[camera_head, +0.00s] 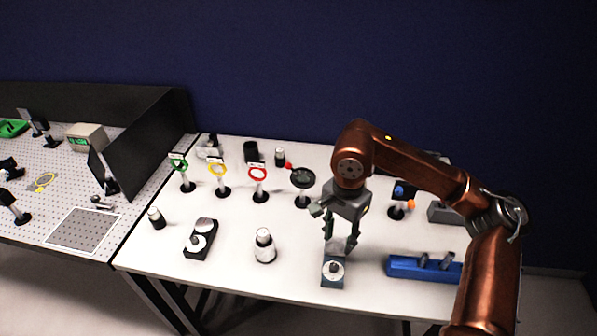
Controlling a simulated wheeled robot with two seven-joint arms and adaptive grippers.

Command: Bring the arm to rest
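My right arm (425,175) comes in from the right side and bends over the white table (225,275). My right gripper (341,246) points down above the table, with its two fingers apart and nothing visible between them. Just below the fingertips stands a small blue-grey block with a round pale knob (333,269). A small gap seems to separate the fingers from it, but I cannot tell for sure whether they touch. My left gripper is not in view.
Ring holders in green (178,165), yellow (218,170) and red (257,172) stand behind, beside a black round holder (302,178). A white-capped bottle (264,246) and a black two-disc device (200,238) stand left. A blue rack (424,268) lies right. A perforated bench (60,190) adjoins left.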

